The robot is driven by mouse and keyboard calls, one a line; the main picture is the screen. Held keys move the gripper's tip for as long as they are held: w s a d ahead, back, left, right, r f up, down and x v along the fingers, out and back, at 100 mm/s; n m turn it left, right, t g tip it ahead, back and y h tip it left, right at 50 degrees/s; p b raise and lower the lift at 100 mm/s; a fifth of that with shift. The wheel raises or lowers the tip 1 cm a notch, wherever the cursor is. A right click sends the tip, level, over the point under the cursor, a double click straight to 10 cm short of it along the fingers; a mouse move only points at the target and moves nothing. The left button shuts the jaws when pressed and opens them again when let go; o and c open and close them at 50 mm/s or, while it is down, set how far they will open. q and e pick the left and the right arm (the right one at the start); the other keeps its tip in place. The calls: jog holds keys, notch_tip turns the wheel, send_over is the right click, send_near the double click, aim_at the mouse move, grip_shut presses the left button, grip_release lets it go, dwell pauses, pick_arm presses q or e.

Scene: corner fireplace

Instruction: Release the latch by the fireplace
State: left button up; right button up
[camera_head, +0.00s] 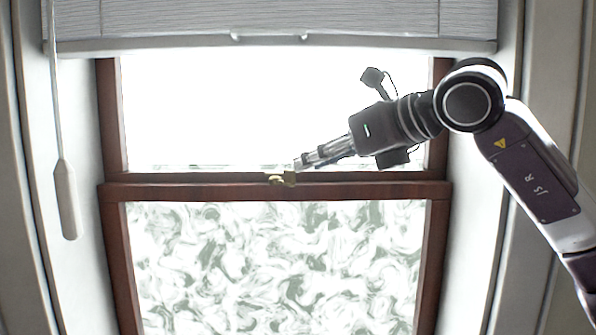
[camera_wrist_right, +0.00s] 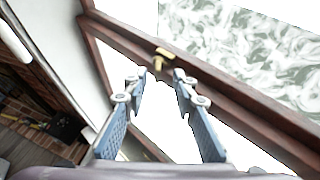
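A small brass latch (camera_head: 281,179) sits on the meeting rail of a brown wooden sash window (camera_head: 370,190), near the middle. My right gripper (camera_head: 300,164) reaches in from the right, with its fingertips just above and right of the latch. In the right wrist view the latch (camera_wrist_right: 162,58) shows beyond the fingertips, and the two fingers of my right gripper (camera_wrist_right: 159,75) are spread apart with nothing between them. I cannot tell from the head view whether a fingertip touches the latch. My left gripper is in neither view.
A grey blind (camera_head: 270,20) hangs across the top of the window. A white wand (camera_head: 66,200) hangs at the left. The lower pane (camera_head: 270,260) is patterned. Brickwork (camera_wrist_right: 45,95) and dark objects show at the left of the wrist view.

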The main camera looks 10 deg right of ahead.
aim_at(289, 171)
jog(key=p+x, duration=0.2)
jog(key=x, duration=0.4)
jog(key=shift+w+a+p, duration=0.15)
jog(key=shift+a+p, duration=0.1)
jog(key=shift+p, duration=0.15)
jog(key=shift+w+a+f, duration=0.25)
jog(key=shift+w, duration=0.1)
jog(key=shift+c, duration=0.2)
grip_shut()
